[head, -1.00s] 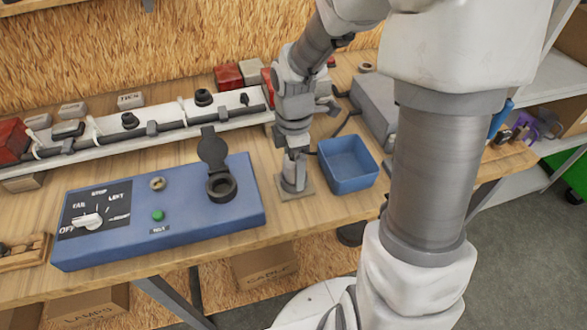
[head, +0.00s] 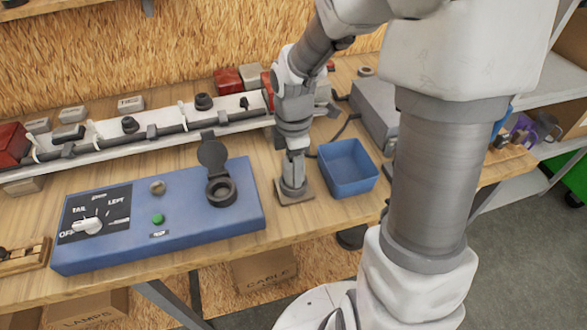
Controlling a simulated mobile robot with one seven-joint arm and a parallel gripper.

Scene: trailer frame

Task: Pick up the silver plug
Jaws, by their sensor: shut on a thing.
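The silver plug (head: 292,188) stands upright on a small brown square base (head: 304,197) on the wooden bench, right of the blue control box (head: 130,224). My gripper (head: 293,177) points straight down over it and is shut on the plug's upper part. The fingers hide part of the plug. The plug's lower end appears to be at the base; I cannot tell whether there is a gap under it.
A blue open bin (head: 347,185) stands close right of the plug. The control box has a dial, a green button and a round socket (head: 221,190) with its lid raised. A white rail (head: 95,150) with a dark cable lies behind. A grey box (head: 375,108) stands back right.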

